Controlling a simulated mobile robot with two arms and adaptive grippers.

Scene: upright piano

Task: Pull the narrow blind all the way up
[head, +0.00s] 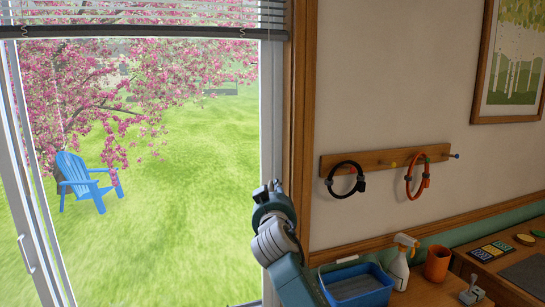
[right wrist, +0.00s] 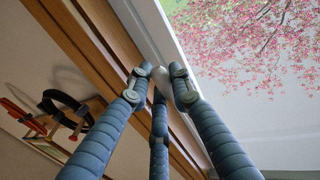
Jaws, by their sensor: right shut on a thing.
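One blind is in the head view, with its pale slats (head: 190,10) across the top of the glass and its dark bottom rail (head: 150,32) high in the picture. The blind's upper part is out of view. My right gripper (head: 273,188) is in front of the window's right frame, well below the rail. In the right wrist view its fingers (right wrist: 157,84) come together around a small pale piece (right wrist: 159,73), mostly hidden, which looks like the blind's pull. No cord can be made out clearly. My left gripper is out of view.
A wooden peg rail (head: 385,160) with a black loop (head: 345,178) and an orange loop (head: 417,178) is on the wall to the right. Below stand a blue tray (head: 372,298), a spray bottle (head: 399,268) and an orange cup (head: 437,263). The window frame (head: 266,120) is close beside my gripper.

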